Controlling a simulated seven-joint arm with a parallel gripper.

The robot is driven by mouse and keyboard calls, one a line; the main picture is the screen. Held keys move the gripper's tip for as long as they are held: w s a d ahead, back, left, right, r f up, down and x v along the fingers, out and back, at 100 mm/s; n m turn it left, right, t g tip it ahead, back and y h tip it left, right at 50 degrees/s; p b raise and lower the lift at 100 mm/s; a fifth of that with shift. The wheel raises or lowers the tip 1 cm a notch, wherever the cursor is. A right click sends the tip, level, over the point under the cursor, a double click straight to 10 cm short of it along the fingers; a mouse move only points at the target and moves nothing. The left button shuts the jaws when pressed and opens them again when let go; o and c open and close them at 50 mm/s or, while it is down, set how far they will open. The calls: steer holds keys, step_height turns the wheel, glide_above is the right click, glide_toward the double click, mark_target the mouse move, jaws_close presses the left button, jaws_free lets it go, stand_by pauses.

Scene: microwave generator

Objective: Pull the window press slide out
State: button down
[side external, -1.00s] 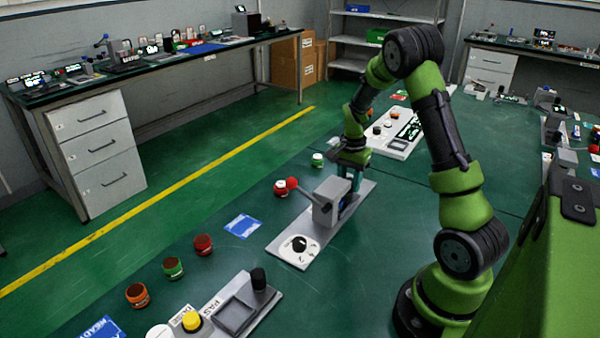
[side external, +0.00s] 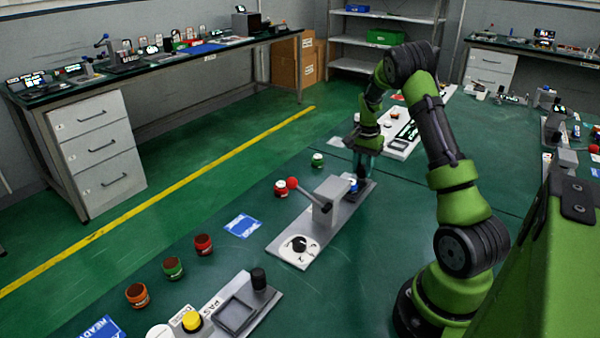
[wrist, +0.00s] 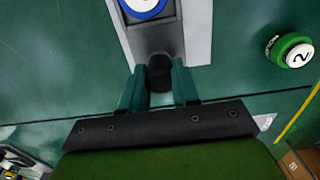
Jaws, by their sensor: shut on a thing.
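The window press (side external: 328,203) is a grey block with a red-ball lever (side external: 293,184), mounted on a long grey base plate (side external: 281,252) with a white dial at its near end. Its slide carries a blue ring piece with a white centre (side external: 352,184); this piece also shows at the top of the wrist view (wrist: 146,5). The slide's black knob (wrist: 160,72) sits between the teal fingers of my gripper (wrist: 160,85). My gripper (side external: 362,178), in the side view, is at the far end of the base plate, shut on the knob. The slide stands out from the press block.
A green numbered button (wrist: 289,50) lies right of the base plate in the wrist view. Red, green and orange buttons and a blue card (side external: 242,226) lie left of the press. A white panel (side external: 398,142) is behind my gripper. The table right of the press is clear.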

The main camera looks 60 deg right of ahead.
steer(key=shift+d, duration=0.4)
steer(key=c, duration=0.8)
jaws_free()
steer(key=shift+a, duration=0.1)
step_height(320, 180, up, 17)
